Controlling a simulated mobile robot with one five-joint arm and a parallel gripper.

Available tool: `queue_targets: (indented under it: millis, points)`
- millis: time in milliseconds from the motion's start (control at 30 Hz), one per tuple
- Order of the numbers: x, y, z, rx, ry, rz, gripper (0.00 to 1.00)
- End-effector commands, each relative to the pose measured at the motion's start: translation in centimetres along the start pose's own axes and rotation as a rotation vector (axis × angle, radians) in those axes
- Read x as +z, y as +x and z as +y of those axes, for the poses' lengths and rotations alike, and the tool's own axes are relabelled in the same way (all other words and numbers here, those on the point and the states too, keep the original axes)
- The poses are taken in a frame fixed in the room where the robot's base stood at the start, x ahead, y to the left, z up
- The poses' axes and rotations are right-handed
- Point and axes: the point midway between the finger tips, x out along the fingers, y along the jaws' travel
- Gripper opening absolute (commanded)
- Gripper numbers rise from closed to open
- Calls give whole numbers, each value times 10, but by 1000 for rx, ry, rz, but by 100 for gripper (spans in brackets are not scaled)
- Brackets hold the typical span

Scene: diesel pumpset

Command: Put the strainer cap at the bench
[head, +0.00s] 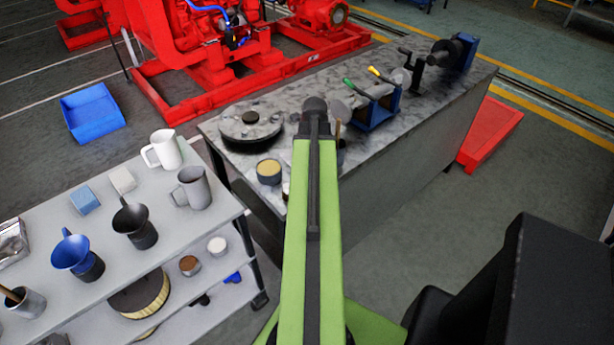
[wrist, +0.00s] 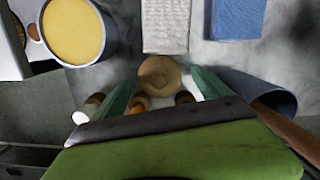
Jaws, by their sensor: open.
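In the wrist view my gripper (wrist: 166,73) has its two green fingers apart. A round tan-brown piece (wrist: 160,76) with a small dark centre shows between the fingertips. It may be the strainer cap, but I cannot tell for sure, nor whether the fingers touch it. Several small orange, brown and white things partly show behind the fingers. In the head view the grey mottled bench (head: 415,109) runs from the middle to the upper right. My green arm reaches over its near end, and my fingers are hidden there.
A tin with yellow contents (head: 269,171) stands at the bench's near corner, also in the wrist view (wrist: 72,30). A round metal disc (head: 251,124) and a blue vice-like fixture (head: 377,108) flank my arm. A trolley (head: 160,200) with jugs stands left. Bare bench shows right of the fixture.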

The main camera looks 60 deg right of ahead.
Motion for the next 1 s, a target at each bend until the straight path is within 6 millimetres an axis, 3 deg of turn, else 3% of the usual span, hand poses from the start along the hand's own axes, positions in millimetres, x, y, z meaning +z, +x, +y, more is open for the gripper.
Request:
queue_targets:
  millis: [100,733,1000]
  points:
    - [0,-2,0,0,0,0,86]
    - [1,-2,1,0,-1,0,4]
    - [1,-4,1,1,-2,0,0]
